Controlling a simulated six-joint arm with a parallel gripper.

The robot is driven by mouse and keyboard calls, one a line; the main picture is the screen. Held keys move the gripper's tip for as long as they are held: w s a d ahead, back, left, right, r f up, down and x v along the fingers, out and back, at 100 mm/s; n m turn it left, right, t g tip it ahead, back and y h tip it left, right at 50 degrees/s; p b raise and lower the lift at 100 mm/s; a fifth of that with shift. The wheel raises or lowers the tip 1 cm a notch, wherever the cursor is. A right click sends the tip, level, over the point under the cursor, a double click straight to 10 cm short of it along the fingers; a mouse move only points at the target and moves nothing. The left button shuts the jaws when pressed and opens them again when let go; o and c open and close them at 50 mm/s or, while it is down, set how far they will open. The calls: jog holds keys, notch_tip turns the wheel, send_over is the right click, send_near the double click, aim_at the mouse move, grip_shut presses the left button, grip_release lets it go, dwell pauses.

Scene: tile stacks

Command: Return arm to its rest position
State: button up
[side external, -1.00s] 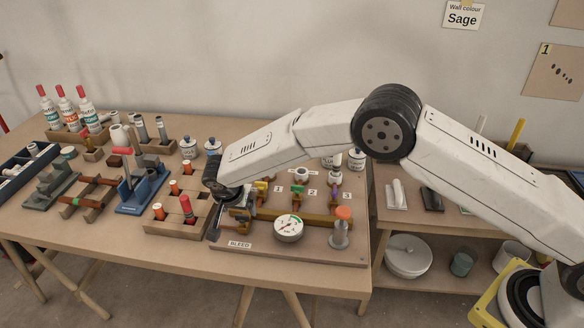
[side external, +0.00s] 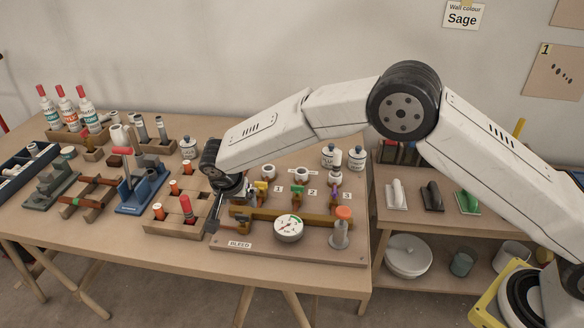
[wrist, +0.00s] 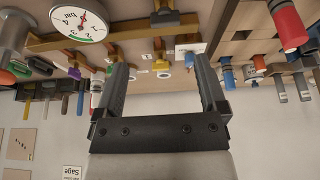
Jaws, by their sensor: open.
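My gripper (side external: 214,224) hangs at the left end of the valve board (side external: 290,256), above the BLEED label and beside the wooden block with orange and red plugs. In the wrist view my gripper (wrist: 163,66) has its two fingers spread apart with nothing held between them. My arm reaches across from the right with its elbow raised above the table. In the side view the fingers are small and dark, and whether they touch the board cannot be told.
The wooden block (side external: 165,228) stands close left of my gripper. The board carries a gauge (side external: 288,228), an orange-capped post (side external: 341,228) and several coloured valves. A blue stand (side external: 142,194) and bottles (side external: 66,110) are further left. Space above the table is mostly clear.

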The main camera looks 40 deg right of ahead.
jog(key=s+d+r+n+y, duration=0.1)
jog(key=s+d+r+n, duration=0.1)
jog(key=s+d, duration=0.5)
jog(key=s+d+r+n+y, duration=0.1)
jog(key=s+d+r+n, duration=0.1)
jog(key=s+d+n, duration=0.2)
jog(key=s+d+r+n+y, duration=0.1)
jog(key=s+d+r+n, duration=0.1)
jog(key=s+d, duration=0.9)
jog(key=s, duration=0.5)
jog(key=shift+s+r+n, duration=0.25)
jog(key=shift+r+n, duration=0.1)
jog(key=shift+n, duration=0.05)
jog(key=shift+d, duration=0.1)
